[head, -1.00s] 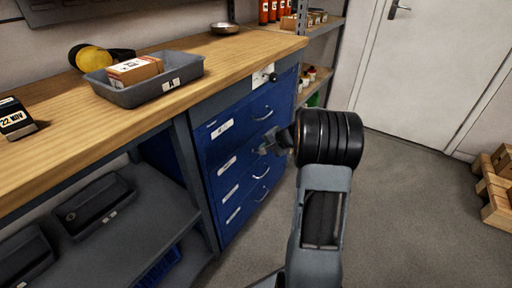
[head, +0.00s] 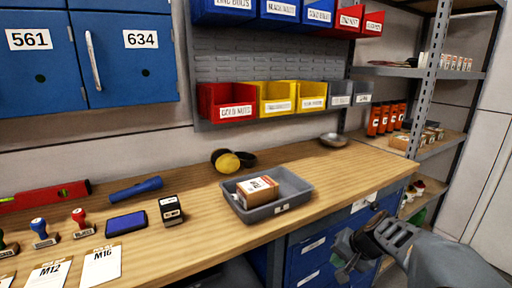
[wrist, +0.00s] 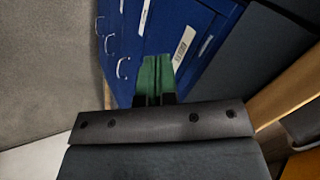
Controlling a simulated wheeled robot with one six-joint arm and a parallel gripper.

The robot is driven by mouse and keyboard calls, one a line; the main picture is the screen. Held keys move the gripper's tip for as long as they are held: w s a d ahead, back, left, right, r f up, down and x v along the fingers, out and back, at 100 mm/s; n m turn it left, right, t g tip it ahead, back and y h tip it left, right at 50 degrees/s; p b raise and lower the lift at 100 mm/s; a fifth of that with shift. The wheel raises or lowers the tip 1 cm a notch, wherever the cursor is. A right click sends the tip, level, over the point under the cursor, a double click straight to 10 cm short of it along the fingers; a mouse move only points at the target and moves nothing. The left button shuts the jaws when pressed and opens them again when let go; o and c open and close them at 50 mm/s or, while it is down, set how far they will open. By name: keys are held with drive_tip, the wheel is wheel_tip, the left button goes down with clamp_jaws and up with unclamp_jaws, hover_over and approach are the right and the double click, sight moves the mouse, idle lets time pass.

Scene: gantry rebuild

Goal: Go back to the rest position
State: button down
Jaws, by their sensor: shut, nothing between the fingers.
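My gripper (head: 345,262) is at the lower right of the head view, in front of the blue drawer unit (head: 308,262) below the bench's front edge. In the wrist view its green fingers (wrist: 153,80) are together with nothing between them. Blue drawers (wrist: 165,30) with pale handles and a white label show beyond the fingertips, and the gripper appears apart from them. My arm reaches in from the lower right corner of the head view.
The wooden bench (head: 200,222) bears a grey tray (head: 283,208) with a cardboard box (head: 258,190), stamps, a blue torch (head: 136,190) and a metal bowl (head: 334,140). Shelving (head: 432,90) stands right. Coloured bins (head: 280,97) hang above. Open floor (wrist: 45,70) lies beside the drawers.

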drive_tip(key=s+a+r+n+h+p, duration=0.2)
drive_tip(key=s+a+r+n+p, duration=0.1)
drive_tip(key=s+r+p, duration=0.4)
drive_tip(key=s+a+r+n+g+h+p, duration=0.1)
drive_tip(key=s+r+p, duration=0.5)
drive_tip(key=r, duration=0.6)
drive_tip(key=a+n+h+p, duration=0.1)
drive_tip(key=a+n+p, duration=0.1)
drive_tip(key=shift+s+a+n, duration=0.25)
drive_tip(key=shift+s+n, duration=0.05)
drive_tip(key=shift+s, duration=0.1)
drive_tip(key=c, duration=1.8)
unclamp_jaws()
drive_tip(key=shift+r, duration=0.1)
drive_tip(key=shift+c, duration=0.2)
